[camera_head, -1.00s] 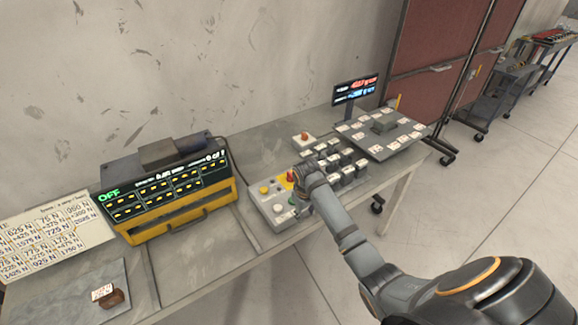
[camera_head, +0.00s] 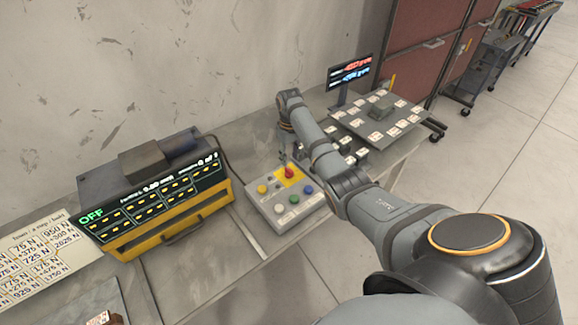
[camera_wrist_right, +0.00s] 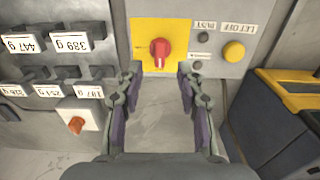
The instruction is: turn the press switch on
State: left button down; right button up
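The press switch is a red rotary knob (camera_head: 289,173) on a yellow plate, at the back of the grey control box (camera_head: 256,212). In the right wrist view the red knob (camera_wrist_right: 160,50) lies just ahead of the fingertips, between their lines. Its pale pointer mark runs along the picture's vertical. My right gripper (camera_wrist_right: 160,78) is open and empty, with a clear gap to the knob in the picture. In the head view my right gripper (camera_head: 284,148) hangs just behind the box, partly hidden by its wrist. The press display (camera_head: 150,195) reads OFF in green. My left gripper is not in view.
The box also carries yellow (camera_head: 262,189), white, green and blue buttons. Labelled weights (camera_wrist_right: 60,42) and a small white box with an orange knob (camera_wrist_right: 76,124) stand close beside the gripper. A board of labelled plates (camera_head: 378,120) and a screen (camera_head: 349,72) stand farther right.

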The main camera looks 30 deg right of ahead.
aim_at(289, 169)
jog(key=f, duration=0.5)
jog(key=shift+w+f, duration=0.2)
jog(key=shift+w, duration=0.05)
jog(key=shift+f, duration=0.45)
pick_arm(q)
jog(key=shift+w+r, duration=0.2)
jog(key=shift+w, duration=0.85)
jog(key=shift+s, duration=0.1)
pick_arm(e)
jog(key=shift+f, duration=0.1)
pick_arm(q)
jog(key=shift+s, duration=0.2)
pick_arm(e)
grip_shut()
